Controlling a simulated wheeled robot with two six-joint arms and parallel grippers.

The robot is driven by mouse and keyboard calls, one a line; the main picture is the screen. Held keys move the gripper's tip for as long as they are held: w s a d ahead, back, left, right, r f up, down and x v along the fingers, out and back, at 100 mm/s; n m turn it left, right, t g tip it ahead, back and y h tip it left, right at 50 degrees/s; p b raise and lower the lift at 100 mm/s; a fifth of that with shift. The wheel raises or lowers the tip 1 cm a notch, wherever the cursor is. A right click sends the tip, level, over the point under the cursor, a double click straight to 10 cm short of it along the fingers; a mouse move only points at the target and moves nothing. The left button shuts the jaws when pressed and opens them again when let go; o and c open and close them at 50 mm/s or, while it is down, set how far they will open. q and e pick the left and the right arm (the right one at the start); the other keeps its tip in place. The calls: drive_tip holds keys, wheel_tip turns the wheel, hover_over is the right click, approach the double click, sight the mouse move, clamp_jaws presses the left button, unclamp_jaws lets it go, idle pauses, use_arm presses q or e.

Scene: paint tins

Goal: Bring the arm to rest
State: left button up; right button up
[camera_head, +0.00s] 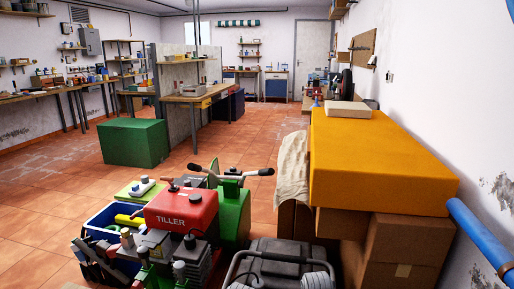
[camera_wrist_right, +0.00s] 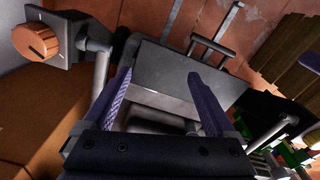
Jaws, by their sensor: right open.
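My right gripper (camera_wrist_right: 159,76) shows in the right wrist view, its two purple fingers spread apart with nothing held between them. Beyond the fingers is a grey box-shaped surface (camera_wrist_right: 165,80); I cannot tell if the fingers touch it. Neither gripper shows in the head view, and my left gripper is in no view. I cannot make out any paint tins clearly.
A red tiller (camera_head: 181,212), a blue crate (camera_head: 100,222) and a dark machine with a handle (camera_head: 280,262) crowd the foreground. A yellow-topped stack (camera_head: 385,150) stands at right beside a blue pipe (camera_head: 480,238). A green box (camera_head: 133,142) stands on open tiled floor.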

drive_tip(key=s+a+r+n+h+p, duration=0.1)
drive_tip(key=s+a+r+n+p, duration=0.15)
drive_tip(key=s+a, duration=0.4)
wheel_tip(320, 180, up, 32)
drive_tip(key=w+a+p, duration=0.1)
drive_tip(key=p, duration=3)
drive_tip(key=shift+w+a+f+g, duration=0.25)
drive_tip(key=shift+w+a+g, duration=0.05)
drive_tip(key=shift+a+g, duration=0.1)
